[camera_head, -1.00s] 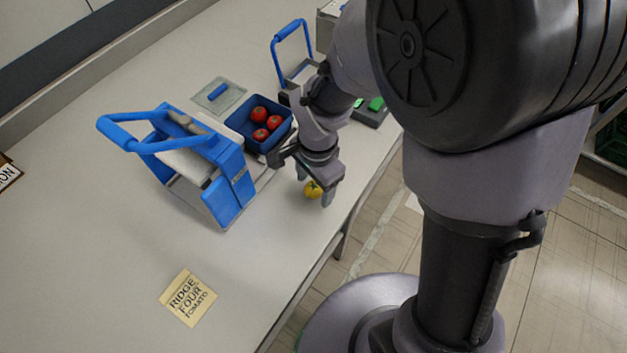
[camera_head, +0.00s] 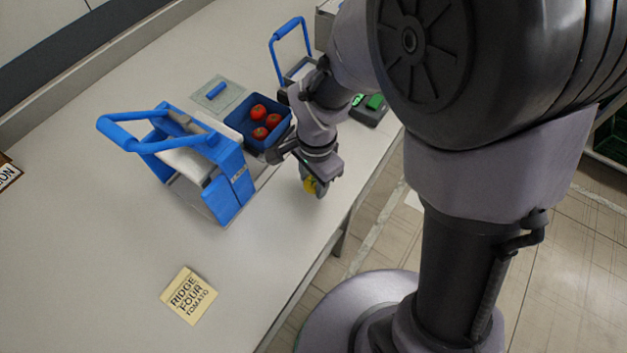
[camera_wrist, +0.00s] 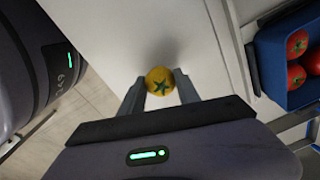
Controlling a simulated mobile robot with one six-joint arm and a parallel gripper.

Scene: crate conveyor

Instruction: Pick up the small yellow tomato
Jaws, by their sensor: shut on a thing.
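The small yellow tomato (camera_head: 309,185) is at my gripper (camera_head: 315,188), over the table near its right edge. In the wrist view the yellow tomato (camera_wrist: 160,81) shows its green star-shaped top between the two fingertips of my gripper (camera_wrist: 160,90). The fingers are shut on it, one on each side. In the head view my gripper partly hides the tomato. I cannot tell whether the tomato touches the table.
A blue crate (camera_head: 240,122) of red tomatoes (camera_head: 260,132) stands just behind my gripper. A blue-handled slicer (camera_head: 232,190) stands to the left. A green-lit scale (camera_head: 368,112) is behind right. A label card (camera_head: 188,296) lies front left.

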